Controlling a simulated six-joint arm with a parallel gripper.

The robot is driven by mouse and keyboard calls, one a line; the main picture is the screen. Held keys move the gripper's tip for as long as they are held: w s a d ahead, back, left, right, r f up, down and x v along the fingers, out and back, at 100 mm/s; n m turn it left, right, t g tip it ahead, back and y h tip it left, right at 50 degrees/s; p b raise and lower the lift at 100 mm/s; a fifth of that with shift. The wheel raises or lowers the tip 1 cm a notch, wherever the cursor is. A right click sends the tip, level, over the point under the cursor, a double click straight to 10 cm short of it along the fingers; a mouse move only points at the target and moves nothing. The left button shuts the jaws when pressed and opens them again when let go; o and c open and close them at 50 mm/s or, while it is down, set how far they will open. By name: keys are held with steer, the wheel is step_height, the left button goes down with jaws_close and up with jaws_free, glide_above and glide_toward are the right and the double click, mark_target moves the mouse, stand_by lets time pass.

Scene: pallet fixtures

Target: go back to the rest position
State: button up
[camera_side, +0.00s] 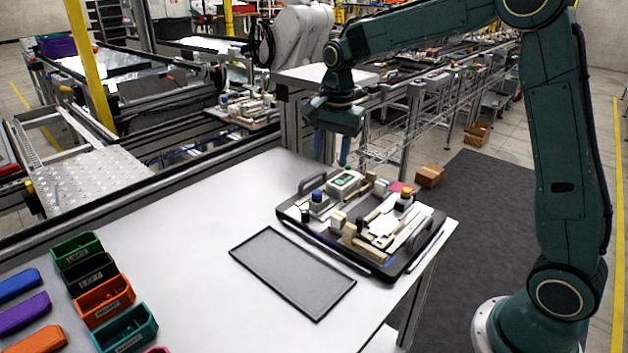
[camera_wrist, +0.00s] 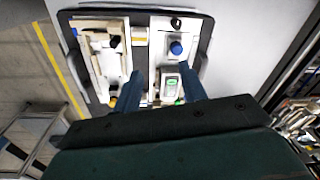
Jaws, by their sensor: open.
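My gripper (camera_side: 332,148) hangs above the far side of the pallet tray in the side view, fingers pointing down, with nothing visible between them. In the wrist view my gripper (camera_wrist: 160,88) shows two blue fingers spread apart. The black pallet tray (camera_side: 386,272) lies on the white table and carries wooden and white fixtures. On it are a white device with a green display (camera_side: 345,182), a blue-capped part (camera_side: 317,198) and a yellow-capped part (camera_side: 405,196). The wrist view shows the tray (camera_wrist: 206,30) below, with the device (camera_wrist: 170,88) near the right finger.
A flat, empty dark tray (camera_side: 293,273) lies in front of the pallet. Green, black, orange and teal bins (camera_side: 104,300) stand at the table's left front. The white table (camera_side: 190,230) is clear between them. A rail and conveyor run behind the table.

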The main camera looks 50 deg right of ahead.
steer(key=s+a+r+n+t, duration=0.1)
steer(key=s+r+n, duration=0.1)
steer(key=s+n, duration=0.3)
steer(key=s+a+r+n+t, duration=0.2)
steer(key=s+n, duration=0.2)
steer(key=s, duration=0.9)
steer(key=s+a+r+n+t, duration=0.1)
steer(key=s+n, duration=0.4)
steer(key=s, duration=0.5)
steer(key=shift+a+r+n+t, duration=0.3)
steer(key=shift+a+r, duration=0.05)
steer(key=shift+r, duration=0.2)
steer(key=shift+o, duration=0.5)
